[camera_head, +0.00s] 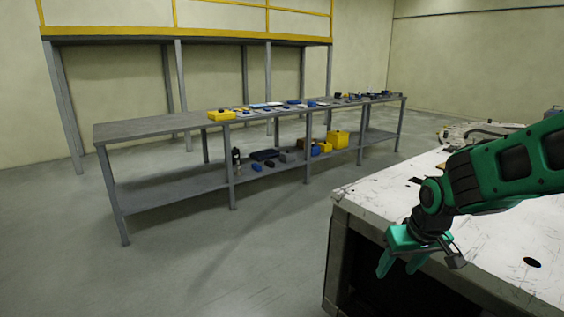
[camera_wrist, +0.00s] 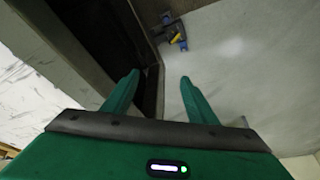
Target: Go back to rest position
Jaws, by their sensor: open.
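My gripper (camera_head: 397,262) is green and hangs from my green and black arm at the right of the head view. It points downward beside the near corner of the white-topped table (camera_head: 470,250). In the wrist view my gripper (camera_wrist: 158,85) shows two green fingers spread apart with nothing between them. Below the fingers lie the table's dark open side and the grey floor (camera_wrist: 235,70).
A long grey workbench (camera_head: 150,127) with a lower shelf stands across the room, holding several small tools and yellow and blue boxes. A yellow-railed frame (camera_head: 190,37) stands behind it. The floor (camera_head: 200,260) between bench and table is clear.

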